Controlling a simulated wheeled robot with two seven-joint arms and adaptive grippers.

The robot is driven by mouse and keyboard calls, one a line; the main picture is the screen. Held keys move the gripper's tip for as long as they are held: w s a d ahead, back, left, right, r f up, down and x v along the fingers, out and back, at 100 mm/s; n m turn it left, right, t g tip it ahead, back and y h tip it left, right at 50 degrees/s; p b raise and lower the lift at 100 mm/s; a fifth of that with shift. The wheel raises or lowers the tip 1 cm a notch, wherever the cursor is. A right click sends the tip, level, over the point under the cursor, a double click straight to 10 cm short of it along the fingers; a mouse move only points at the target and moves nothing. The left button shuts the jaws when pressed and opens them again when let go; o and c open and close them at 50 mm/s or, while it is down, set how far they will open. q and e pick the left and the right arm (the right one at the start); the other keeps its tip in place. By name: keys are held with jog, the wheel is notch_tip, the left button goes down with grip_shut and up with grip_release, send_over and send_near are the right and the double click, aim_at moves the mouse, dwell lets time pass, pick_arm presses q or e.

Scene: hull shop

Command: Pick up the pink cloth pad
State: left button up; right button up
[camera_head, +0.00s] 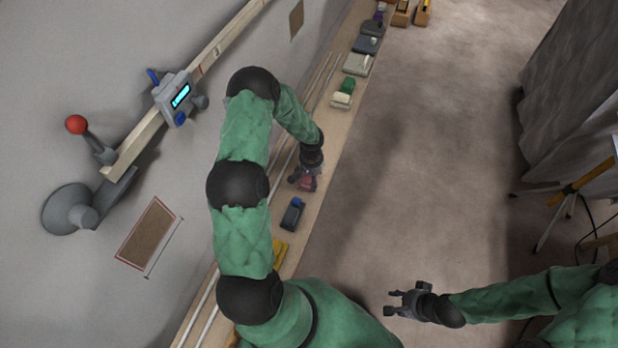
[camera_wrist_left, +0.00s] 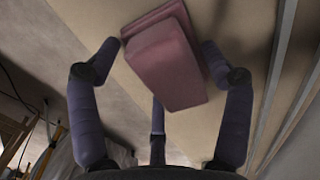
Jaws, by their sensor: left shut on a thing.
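The pink cloth pad (camera_wrist_left: 168,62) is a folded, dusky pink block between the fingers of my left gripper (camera_wrist_left: 165,55) in the left wrist view. One finger touches its left edge and another is against its right side. In the head view the left gripper (camera_head: 305,178) is low over the wooden shelf, with the pad (camera_head: 307,184) partly hidden under it. I cannot tell whether the pad is clear of the shelf. My right gripper (camera_head: 408,300) is out over the floor, with its fingers apart and nothing between them.
The shelf (camera_head: 322,135) runs along the wall. A dark blue-topped block (camera_head: 292,214) and a yellow item (camera_head: 279,252) lie nearer; a green and cream block (camera_head: 343,94) and grey pads (camera_head: 358,64) lie farther along. The floor to the right is open up to a tripod (camera_head: 560,205).

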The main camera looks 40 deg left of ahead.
pick_arm(q)
jog(key=shift+r+p, duration=0.3)
jog(key=shift+r, duration=0.25)
notch_tip(320, 180, up, 2)
jog(key=shift+r+p, duration=0.25)
jog(key=shift+p, duration=0.35)
jog(key=s+d+r, duration=0.2)
jog(key=s+r, duration=0.1)
jog(key=s+d+r+p, duration=0.1)
jog(key=s+d+r, duration=0.2)
jog(key=s, duration=0.1)
jog(key=s+d+r, duration=0.3)
jog(key=s, duration=0.1)
jog(key=shift+s+d+r+p, duration=0.1)
jog(key=shift+d+r+p, duration=0.1)
jog(key=shift+d+p, duration=0.1)
